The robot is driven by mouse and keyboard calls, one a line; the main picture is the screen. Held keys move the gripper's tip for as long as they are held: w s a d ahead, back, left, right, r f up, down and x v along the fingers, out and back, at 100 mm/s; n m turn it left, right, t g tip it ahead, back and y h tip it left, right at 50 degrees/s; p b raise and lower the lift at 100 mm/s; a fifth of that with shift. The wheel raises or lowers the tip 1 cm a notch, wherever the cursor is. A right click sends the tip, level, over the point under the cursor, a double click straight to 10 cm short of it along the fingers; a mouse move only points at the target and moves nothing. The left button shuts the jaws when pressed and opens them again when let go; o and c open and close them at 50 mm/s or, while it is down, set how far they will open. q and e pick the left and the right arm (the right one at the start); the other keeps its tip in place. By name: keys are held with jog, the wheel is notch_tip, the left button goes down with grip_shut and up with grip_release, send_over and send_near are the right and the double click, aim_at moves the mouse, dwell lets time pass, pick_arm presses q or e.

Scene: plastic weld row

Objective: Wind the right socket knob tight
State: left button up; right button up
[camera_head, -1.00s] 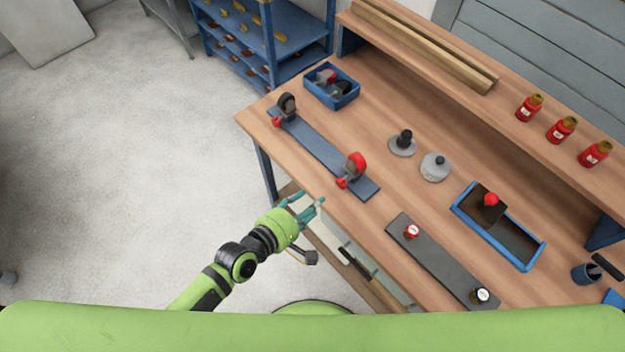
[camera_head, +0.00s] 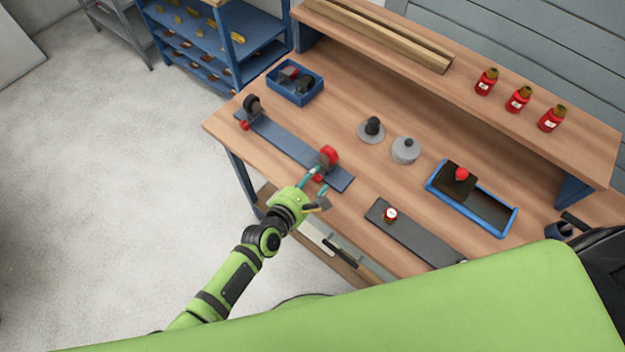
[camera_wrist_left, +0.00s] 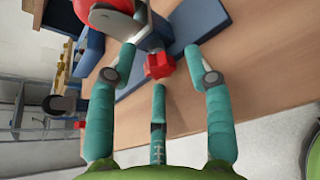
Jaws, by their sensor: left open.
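The blue rail (camera_head: 285,143) lies along the left front of the bench and carries two dark sockets. The right socket (camera_head: 327,156) has a red round part on top, and its small red knob (camera_head: 318,178) faces the front edge. The left socket (camera_head: 252,105) has a similar red knob (camera_head: 244,125). My left gripper (camera_head: 313,187) is open at the right socket knob. In the left wrist view the right knob (camera_wrist_left: 159,65) sits between the spread teal fingertips, with no clear grip on it. My right gripper is not in view.
A blue bin (camera_head: 295,84) stands behind the rail. A dark grey plate (camera_head: 415,236) with a red-and-white cap (camera_head: 390,215) lies to the right. Two grey round parts stand mid-bench, beside a blue tray (camera_head: 509,222). Red bottles (camera_head: 518,99) stand on the shelf.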

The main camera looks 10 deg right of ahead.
pick_arm(q)
grip_shut()
jog(key=shift+d, duration=0.1)
jog(key=shift+s+f+m+t+y+b, duration=0.1)
jog(key=shift+f+m+t+y+b, duration=0.1)
jog(key=shift+m+t+b, duration=0.25)
jog(key=shift+f+m+t+y+b, duration=0.1)
jog(key=shift+m+t+y, duration=0.15)
jog(key=shift+m, duration=0.3)
jog(key=shift+m+t+b, duration=0.3)
jog(key=shift+m+b, duration=0.25)
jog(key=shift+m, duration=0.15)
jog(key=shift+r+m, duration=0.1)
jog(key=shift+m, duration=0.2)
